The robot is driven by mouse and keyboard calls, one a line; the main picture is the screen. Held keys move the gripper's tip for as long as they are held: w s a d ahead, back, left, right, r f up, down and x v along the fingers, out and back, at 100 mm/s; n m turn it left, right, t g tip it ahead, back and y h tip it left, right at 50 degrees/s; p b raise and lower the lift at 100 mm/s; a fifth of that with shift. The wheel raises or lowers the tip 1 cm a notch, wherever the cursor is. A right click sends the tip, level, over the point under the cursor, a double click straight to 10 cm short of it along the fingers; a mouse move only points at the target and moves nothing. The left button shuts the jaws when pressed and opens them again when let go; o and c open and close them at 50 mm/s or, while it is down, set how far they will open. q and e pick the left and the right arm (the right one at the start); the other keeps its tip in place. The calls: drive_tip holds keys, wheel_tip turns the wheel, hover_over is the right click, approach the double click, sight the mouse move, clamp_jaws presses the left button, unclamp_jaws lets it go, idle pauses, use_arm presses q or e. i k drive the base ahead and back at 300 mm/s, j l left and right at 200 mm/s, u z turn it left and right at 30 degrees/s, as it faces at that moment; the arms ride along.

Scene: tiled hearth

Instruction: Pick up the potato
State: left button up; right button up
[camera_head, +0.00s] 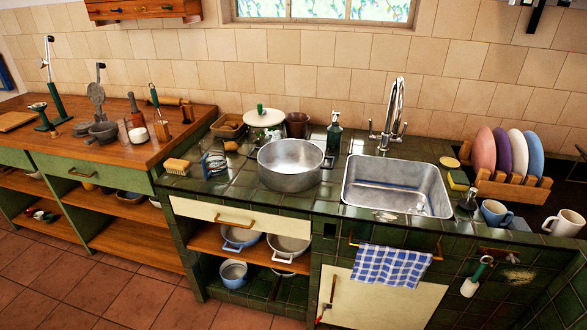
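I cannot clearly make out a potato. A small brown rounded lump (231,146) lies on the green tiled counter, left of the large steel pot (290,182); it may be the potato, but it is too small to tell. Neither of my grippers shows in the head view, so their state is hidden.
The sink (396,187) is right of the pot. Behind the lump are a wooden box (228,126) and a lidded pot (263,119). Plates (485,151) and mugs are at right.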

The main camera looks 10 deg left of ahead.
sight(230, 146)
drive_tip(key=i+j, duration=0.85)
drive_tip(key=j, duration=0.25)
drive_tip(key=i+j+z, duration=0.1)
drive_tip(key=i+j, duration=0.35)
drive_tip(key=j, duration=0.1)
